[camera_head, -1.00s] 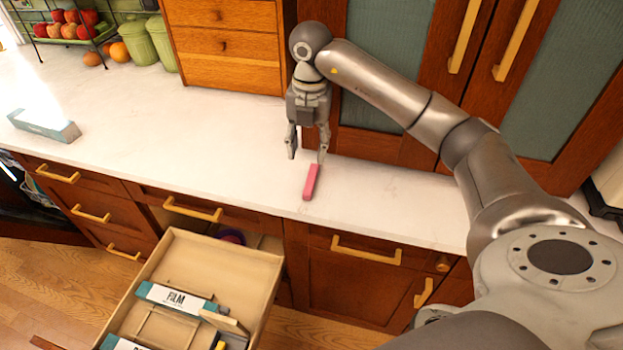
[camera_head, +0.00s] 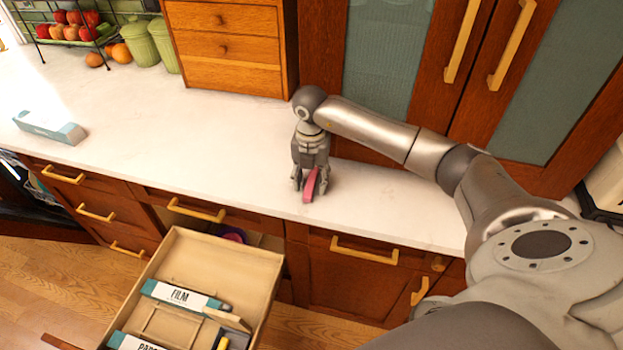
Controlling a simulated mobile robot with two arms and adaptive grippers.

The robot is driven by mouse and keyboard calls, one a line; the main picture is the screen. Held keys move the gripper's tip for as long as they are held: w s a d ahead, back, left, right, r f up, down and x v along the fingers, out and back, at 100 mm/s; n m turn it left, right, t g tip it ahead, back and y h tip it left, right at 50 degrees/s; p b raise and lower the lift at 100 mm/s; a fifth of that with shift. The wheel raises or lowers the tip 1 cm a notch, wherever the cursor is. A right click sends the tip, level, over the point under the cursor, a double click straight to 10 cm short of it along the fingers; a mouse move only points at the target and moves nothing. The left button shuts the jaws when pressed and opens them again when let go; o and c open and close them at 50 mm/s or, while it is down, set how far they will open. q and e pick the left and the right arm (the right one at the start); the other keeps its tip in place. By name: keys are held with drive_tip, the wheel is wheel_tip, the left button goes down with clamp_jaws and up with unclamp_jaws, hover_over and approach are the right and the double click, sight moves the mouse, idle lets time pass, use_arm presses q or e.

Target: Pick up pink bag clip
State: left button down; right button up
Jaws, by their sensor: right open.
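The pink bag clip (camera_head: 310,188) is on the white countertop near its front edge, in the head view. My right gripper (camera_head: 308,190) is lowered over it, with its fingers down near the counter and around or beside the clip. The fingers are open, and part of the clip is hidden behind them. I cannot tell whether a finger touches the clip. My left gripper is not in view.
A film box (camera_head: 50,128) lies on the counter at the left. Below, an open drawer (camera_head: 222,265) holds boxes, one of them labelled FILM (camera_head: 180,296). A wooden drawer unit (camera_head: 232,50) and cabinet doors stand behind. The counter left of my gripper is clear.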

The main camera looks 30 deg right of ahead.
drive_tip(key=c, duration=0.9)
drive_tip(key=shift+c, duration=0.2)
drive_tip(key=shift+r, duration=0.1)
